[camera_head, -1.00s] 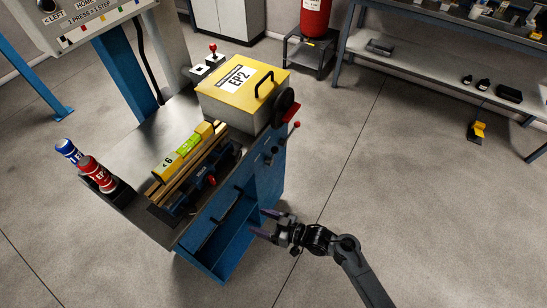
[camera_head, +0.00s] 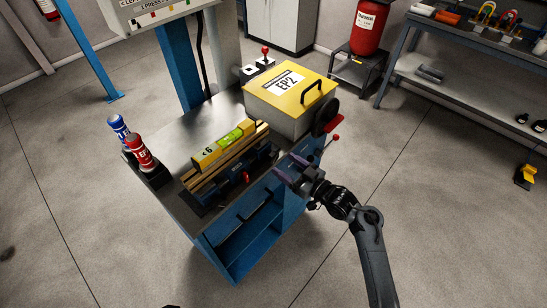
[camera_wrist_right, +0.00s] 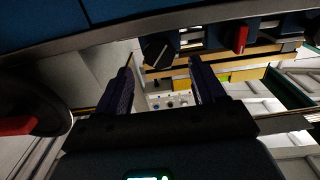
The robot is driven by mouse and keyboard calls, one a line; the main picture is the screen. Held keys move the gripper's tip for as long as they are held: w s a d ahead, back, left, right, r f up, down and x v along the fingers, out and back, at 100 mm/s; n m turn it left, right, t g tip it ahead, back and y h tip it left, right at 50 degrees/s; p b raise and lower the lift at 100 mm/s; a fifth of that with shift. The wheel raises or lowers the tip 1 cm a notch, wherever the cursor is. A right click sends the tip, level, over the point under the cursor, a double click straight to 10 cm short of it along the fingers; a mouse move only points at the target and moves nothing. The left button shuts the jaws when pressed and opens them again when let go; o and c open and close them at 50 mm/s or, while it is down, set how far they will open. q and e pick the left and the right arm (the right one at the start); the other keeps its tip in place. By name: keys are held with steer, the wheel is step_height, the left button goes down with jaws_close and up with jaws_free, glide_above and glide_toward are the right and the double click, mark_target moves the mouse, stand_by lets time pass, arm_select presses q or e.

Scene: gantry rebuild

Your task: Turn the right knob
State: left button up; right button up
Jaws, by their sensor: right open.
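A dark round knob (camera_wrist_right: 160,47) with a pale line on its face shows in the right wrist view, just beyond and between my finger ends. A red lever (camera_wrist_right: 240,38) sits to the right of it there. My right gripper (camera_head: 289,168) is open and empty in the head view, at the front right edge of the blue workbench. Its two fingers (camera_wrist_right: 158,82) also show apart in the right wrist view, short of the knob. In the head view I cannot make out the knob clearly near the fingers. My left gripper is not seen.
A yellow-lidded box (camera_head: 290,85) marked EP2 stands on the bench (camera_head: 187,138), with a black handwheel (camera_head: 326,115) and a red-tipped lever (camera_head: 335,138) near my right gripper. Floor in front is clear.

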mark_target(275, 158)
steer(key=shift+b+x, duration=0.5)
steer(key=shift+x, duration=2.55)
steer(key=c, duration=1)
steer(key=shift+r+m+p, duration=0.1)
steer(key=shift+m+p, duration=0.3)
steer(key=shift+p, duration=0.1)
steer(key=shift+m, duration=0.4)
steer(key=o, duration=1)
